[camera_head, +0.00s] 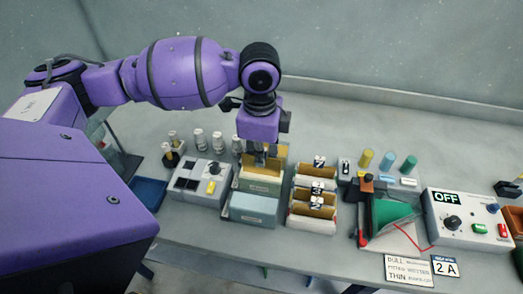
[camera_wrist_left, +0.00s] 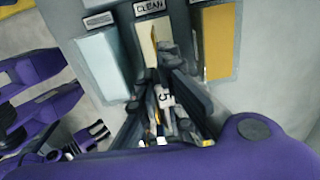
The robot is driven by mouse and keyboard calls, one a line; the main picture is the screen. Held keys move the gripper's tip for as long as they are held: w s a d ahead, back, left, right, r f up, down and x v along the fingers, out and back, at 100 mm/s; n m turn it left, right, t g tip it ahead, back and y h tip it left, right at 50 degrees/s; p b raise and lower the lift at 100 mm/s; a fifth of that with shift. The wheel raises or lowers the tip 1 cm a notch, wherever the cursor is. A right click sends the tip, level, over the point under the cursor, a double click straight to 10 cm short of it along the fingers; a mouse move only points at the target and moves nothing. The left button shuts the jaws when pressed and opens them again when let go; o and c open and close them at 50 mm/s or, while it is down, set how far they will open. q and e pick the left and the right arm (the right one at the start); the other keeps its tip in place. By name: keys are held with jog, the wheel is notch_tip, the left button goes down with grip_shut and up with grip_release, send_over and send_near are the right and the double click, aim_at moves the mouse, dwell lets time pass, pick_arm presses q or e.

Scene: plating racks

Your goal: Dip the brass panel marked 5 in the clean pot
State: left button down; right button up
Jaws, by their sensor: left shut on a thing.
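My left gripper (camera_head: 264,150) points down over a row of pots. In the left wrist view its fingers (camera_wrist_left: 166,80) are shut on a white tag marked 5 (camera_wrist_left: 166,99). The brass panel's body is mostly hidden by the fingers, and I cannot tell how deep it hangs. The clean pot (camera_wrist_left: 146,45), labelled CLEAN, is the middle pot, with pale content. It also shows under the gripper in the head view (camera_head: 260,187). I see no right gripper.
A light blue pot (camera_head: 253,209) stands in front, and a yellow-filled pot (camera_wrist_left: 218,42) is on the other side. Racks with tagged panels (camera_head: 312,182) stand to the right. A control box (camera_head: 468,219) reading OFF and a switch box (camera_head: 200,182) flank them.

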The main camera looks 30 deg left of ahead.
aim_at(261, 170)
pick_arm(q)
jog(key=shift+f+b, duration=0.35)
jog(key=shift+f, duration=2.35)
pick_arm(e)
jog(key=shift+s+d+f, duration=0.1)
jog(key=shift+s+f, duration=0.15)
jog(key=shift+f, duration=0.1)
dwell(2.5)
pick_arm(q)
jog(key=shift+r+p, duration=0.75)
jog(key=shift+r, duration=3.45)
pick_arm(e)
jog(key=shift+w+r+t, duration=0.3)
jog(key=shift+w+r, duration=1)
jog(key=shift+r, duration=0.15)
